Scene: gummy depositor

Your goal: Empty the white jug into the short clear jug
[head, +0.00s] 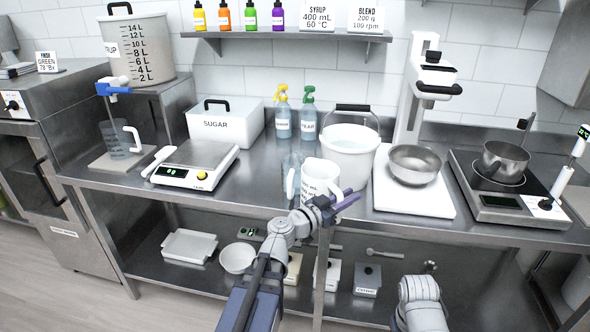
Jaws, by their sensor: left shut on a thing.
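The white jug (318,178) stands near the front edge of the counter and looks about upright, with printed marks on its side. My left gripper (338,203) is shut on the white jug at its lower right, by the handle. A clear jug (291,174) is just left of the white jug, close beside it and partly hidden by it. I cannot tell whether the two touch, or what either holds. Another clear jug (117,140) with a white handle stands at the far left under a blue tap. My right gripper is not in view.
A white bucket (348,160) stands right behind the white jug. A scale (190,172) is to the left, with a sugar bin (222,125) and two spray bottles behind. A steel bowl (413,165) and a pot (502,160) on a hotplate are to the right.

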